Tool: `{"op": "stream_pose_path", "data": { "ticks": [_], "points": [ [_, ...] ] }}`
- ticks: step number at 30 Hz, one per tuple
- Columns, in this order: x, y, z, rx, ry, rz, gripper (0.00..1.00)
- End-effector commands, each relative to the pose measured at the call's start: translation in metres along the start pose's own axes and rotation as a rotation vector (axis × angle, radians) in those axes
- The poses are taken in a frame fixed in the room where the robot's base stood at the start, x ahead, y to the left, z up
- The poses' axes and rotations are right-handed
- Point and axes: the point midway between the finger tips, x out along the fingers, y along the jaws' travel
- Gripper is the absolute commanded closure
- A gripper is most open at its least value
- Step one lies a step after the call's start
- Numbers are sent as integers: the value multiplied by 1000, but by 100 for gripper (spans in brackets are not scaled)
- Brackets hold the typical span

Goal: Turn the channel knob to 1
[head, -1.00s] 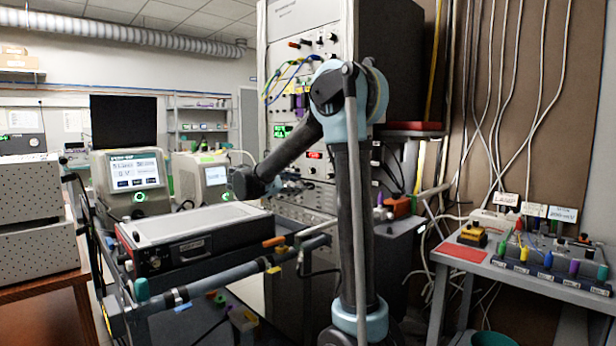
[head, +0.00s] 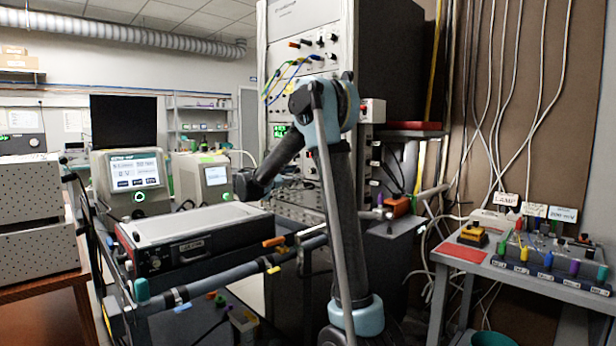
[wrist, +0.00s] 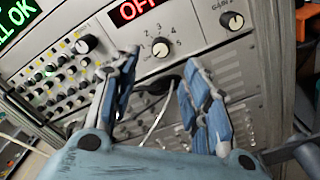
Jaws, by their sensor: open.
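A black round knob (wrist: 160,49) with numbers printed around it sits on the grey panel, just below a red display (wrist: 136,9) reading "OFF" that is cut off by the top edge. I take this numbered knob for the channel knob; its pointer setting is too small to read. My gripper (wrist: 159,64) is open and empty, with its blue-grey fingers spread to the left and right just below the knob in the wrist view. I cannot tell how far the fingers are from the panel. In the head view the knob cannot be made out.
A black knob marked as gain (wrist: 232,20) is at the upper right of the panel. Another black knob (wrist: 85,44) and several small knobs are at the left. A dark handle and a pale cable lie between the fingers. A cart (head: 205,280) stands before the rack (head: 390,60).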

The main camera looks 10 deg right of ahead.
Motion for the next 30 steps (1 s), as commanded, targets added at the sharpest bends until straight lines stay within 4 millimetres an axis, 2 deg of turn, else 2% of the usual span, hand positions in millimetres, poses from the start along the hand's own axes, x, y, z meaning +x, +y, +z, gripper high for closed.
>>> {"op": "stream_pose_path", "data": {
  "ticks": [6,13,19,28,29,30],
  "points": [
    [40,0,0,0,-2,-2,57],
    [72,0,0,0,-2,-2,57],
    [85,0,0,0,0,-1,57],
    [86,0,0,0,0,-1,57],
    [86,0,0,0,0,-1,62],
    [86,0,0,0,0,-1,71]
  ]
}}
